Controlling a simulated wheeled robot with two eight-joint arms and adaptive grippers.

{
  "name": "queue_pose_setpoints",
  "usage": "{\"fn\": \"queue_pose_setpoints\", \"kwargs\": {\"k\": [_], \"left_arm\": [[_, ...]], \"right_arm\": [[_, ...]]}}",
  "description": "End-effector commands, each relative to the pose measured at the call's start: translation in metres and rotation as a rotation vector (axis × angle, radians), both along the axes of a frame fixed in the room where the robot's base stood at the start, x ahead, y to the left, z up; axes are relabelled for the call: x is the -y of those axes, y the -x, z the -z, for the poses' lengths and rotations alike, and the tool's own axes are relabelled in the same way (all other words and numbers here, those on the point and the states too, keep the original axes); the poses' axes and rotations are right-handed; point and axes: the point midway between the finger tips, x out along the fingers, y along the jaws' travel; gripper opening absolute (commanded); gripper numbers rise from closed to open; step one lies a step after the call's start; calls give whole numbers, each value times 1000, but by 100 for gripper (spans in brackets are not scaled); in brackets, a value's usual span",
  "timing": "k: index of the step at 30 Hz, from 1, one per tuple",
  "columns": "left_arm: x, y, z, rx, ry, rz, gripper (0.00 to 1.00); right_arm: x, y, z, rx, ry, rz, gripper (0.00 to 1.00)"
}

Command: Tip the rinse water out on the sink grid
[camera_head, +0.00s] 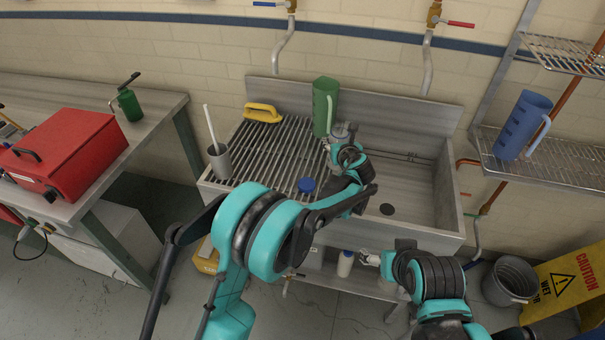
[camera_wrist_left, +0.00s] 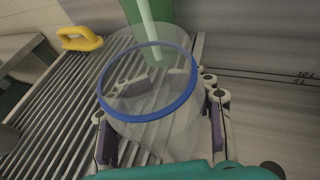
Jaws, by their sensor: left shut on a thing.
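My left gripper (camera_head: 338,146) is shut on a clear jar (camera_head: 344,129) above the sink grid. In the left wrist view the clear jar (camera_wrist_left: 150,125), with a blue rim, sits between the finger pads of the left gripper (camera_wrist_left: 162,137). I cannot tell whether water is in it. The sink grid (camera_head: 262,158) is a slatted metal drainer left of the basin; it also shows in the left wrist view (camera_wrist_left: 50,125). A blue lid (camera_head: 306,185) lies on the grid. My right gripper (camera_head: 372,259) is low in front of the sink; its opening is unclear.
A green jug (camera_head: 325,104) stands behind the left gripper. A yellow handled tool (camera_head: 263,112) and a grey cup (camera_head: 219,160) with a white stick are on the grid. The basin (camera_head: 415,185) is empty.

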Motion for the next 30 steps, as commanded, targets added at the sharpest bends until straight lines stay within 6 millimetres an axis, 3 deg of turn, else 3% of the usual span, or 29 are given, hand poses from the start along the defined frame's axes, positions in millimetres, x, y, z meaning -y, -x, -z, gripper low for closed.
{"fn": "queue_pose_setpoints", "kwargs": {"k": [5, 18, 30], "left_arm": [[0, 0, -6, 0, 1, 1, 9], [0, 0, -49, 0, 2, 0, 9], [-6, 2, -51, 0, 3, -3, 9]], "right_arm": [[0, 0, -4, 0, 0, 0, 74], [0, 0, -32, 0, 0, 0, 74], [0, 0, -31, 0, 0, 0, 74]]}}
